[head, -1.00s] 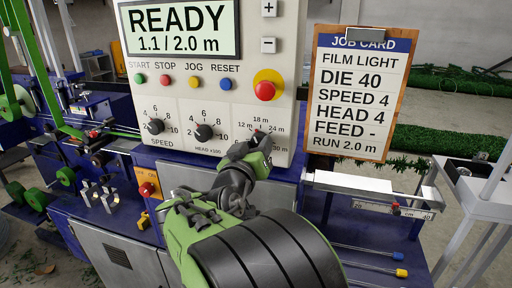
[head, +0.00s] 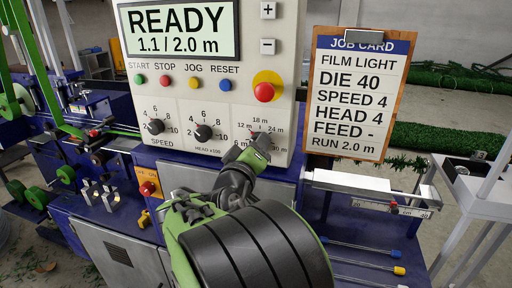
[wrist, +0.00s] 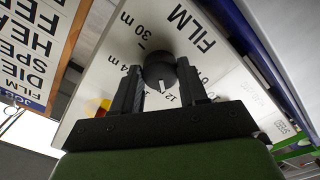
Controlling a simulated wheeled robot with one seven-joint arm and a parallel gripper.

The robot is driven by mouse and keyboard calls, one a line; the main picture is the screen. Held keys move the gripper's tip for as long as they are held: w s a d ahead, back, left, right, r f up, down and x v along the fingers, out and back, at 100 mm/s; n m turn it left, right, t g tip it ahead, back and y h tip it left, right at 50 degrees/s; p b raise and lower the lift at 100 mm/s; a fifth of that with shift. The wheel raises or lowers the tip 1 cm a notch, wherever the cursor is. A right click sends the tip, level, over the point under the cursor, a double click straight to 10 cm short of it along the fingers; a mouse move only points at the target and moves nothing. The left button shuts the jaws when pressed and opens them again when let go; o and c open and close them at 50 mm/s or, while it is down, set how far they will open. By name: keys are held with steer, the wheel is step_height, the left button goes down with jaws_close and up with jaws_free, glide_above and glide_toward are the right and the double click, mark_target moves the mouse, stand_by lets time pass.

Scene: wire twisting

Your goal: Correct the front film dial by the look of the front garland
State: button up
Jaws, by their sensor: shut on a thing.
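The film dial is a black knob (wrist: 160,68) with a white mark, on the cream panel beside the word FILM. My gripper (wrist: 159,75) has one finger on each side of the knob and is shut on it. The white mark points toward my gripper's palm, between the 24 m and 12 m labels; the label there is hidden. In the head view my gripper (head: 258,148) covers most of the dial, with 12 m, 18 m and 24 m showing around it.
The panel (head: 285,40) has a screen reading READY 1.1 / 2.0 m, coloured buttons and a speed knob (head: 156,127) and head knob (head: 203,132). A job card (head: 358,95) hangs at right. A white guide with a ruler (head: 410,211) stands below it.

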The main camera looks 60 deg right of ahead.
steer(key=o, duration=1.1)
steer(key=shift+c, duration=0.2)
steer(key=s+a+b, duration=0.2)
steer(key=a+b, duration=0.1)
steer(key=a, duration=1.2)
steer(key=shift+s+a, duration=0.25)
steer(key=shift+a, duration=0.05)
steer(key=shift+f, duration=0.1)
